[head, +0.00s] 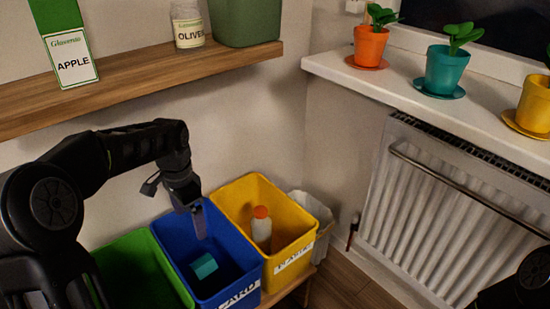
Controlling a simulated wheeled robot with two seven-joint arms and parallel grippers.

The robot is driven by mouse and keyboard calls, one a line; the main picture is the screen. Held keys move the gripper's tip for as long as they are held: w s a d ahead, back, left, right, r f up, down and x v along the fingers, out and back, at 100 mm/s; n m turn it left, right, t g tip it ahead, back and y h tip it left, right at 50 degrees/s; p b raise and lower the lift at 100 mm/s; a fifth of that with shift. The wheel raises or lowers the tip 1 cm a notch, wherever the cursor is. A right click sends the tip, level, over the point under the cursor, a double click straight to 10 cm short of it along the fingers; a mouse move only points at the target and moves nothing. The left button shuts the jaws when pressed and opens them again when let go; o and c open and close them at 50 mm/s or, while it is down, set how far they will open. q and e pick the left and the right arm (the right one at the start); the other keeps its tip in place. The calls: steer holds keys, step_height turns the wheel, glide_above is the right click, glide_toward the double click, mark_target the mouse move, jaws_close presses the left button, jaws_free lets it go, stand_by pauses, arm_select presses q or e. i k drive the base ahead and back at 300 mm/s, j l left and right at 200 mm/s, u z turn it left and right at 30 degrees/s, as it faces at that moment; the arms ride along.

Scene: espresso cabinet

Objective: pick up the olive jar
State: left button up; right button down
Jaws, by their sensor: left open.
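The olive jar (188,24), a pale container with a label reading "OLIVES", stands upright on the wooden shelf (140,84) at the top. Its top is cut off by the picture edge. My left gripper (197,220) is well below the shelf, pointing down over the blue bin (206,284). It is open, holds nothing that I can see, and is clear of the jar. Only a dark part of my right arm shows at the lower right corner; its gripper is out of view.
An apple carton (70,58) stands left of the jar, and a green container (246,22) close on its right. Below are a green bin (140,270) and a yellow bin (284,218) holding an orange-capped bottle (261,226). Potted plants line the sill (390,82) above a radiator (440,210).

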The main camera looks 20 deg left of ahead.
mark_target(187, 19)
steer(key=k+l, duration=0.8)
steer(key=l, duration=0.1)
